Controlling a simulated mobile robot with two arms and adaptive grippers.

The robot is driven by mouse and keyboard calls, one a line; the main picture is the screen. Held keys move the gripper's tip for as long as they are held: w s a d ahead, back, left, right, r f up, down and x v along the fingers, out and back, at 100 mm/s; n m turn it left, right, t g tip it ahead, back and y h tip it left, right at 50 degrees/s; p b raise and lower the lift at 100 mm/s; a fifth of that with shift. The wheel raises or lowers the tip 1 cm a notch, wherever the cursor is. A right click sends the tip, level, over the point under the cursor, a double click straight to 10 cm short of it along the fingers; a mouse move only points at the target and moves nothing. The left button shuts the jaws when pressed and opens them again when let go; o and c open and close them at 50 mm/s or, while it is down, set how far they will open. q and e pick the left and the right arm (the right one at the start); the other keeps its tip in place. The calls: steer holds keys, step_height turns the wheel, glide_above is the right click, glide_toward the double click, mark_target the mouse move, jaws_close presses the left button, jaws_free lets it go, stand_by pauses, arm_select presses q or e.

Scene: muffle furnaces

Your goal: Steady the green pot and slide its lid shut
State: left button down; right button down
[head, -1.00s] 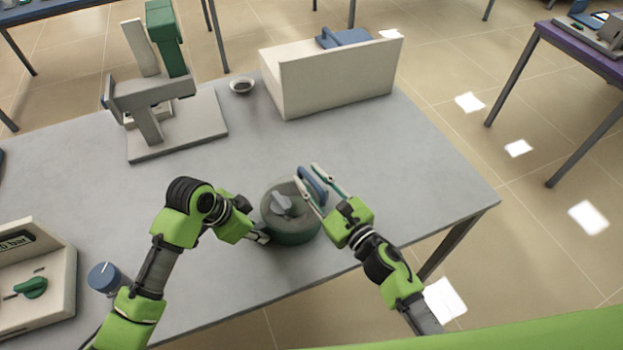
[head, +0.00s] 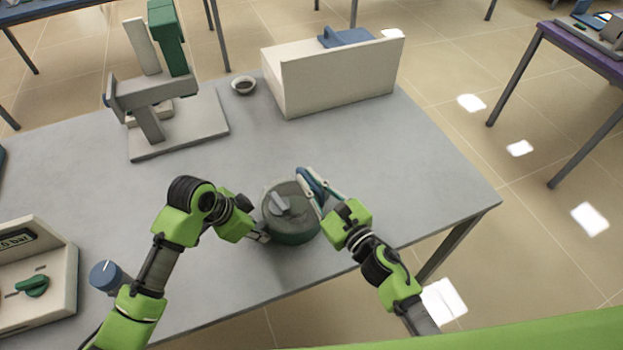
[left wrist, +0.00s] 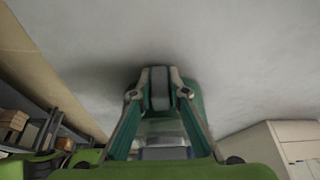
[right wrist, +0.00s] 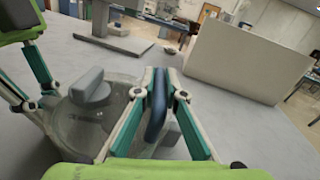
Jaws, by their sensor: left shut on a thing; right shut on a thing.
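The green pot (head: 292,238) stands upright near the table's front edge. A grey-green round lid (head: 296,203) with a grey knob (head: 279,204) is on its top; the lid looks see-through in the right wrist view (right wrist: 112,122). I cannot tell how fully it covers the opening. My left gripper (head: 264,237) is shut on a grey part (left wrist: 160,88) at the pot's left side, mostly hidden in the head view. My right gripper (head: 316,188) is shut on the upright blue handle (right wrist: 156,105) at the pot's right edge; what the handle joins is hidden.
A cream box (head: 335,80) and a small bowl (head: 244,85) stand at the back of the table. A grey press-like device (head: 178,130) is at back left, a panel with a green knob (head: 34,286) at front left. The tabletop right of the pot is clear.

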steer(key=shift+s+a, duration=0.1)
steer(key=shift+a, duration=0.1)
steer(key=c, duration=2.1)
jaws_free()
steer(key=shift+d, duration=0.1)
arm_select(q)
steer(key=shift+r, duration=0.1)
arm_select(e)
steer(key=shift+v, duration=6)
arm_select(q)
steer(key=c, duration=1.9)
jaws_free()
arm_select(e)
steer(key=shift+r, duration=0.1)
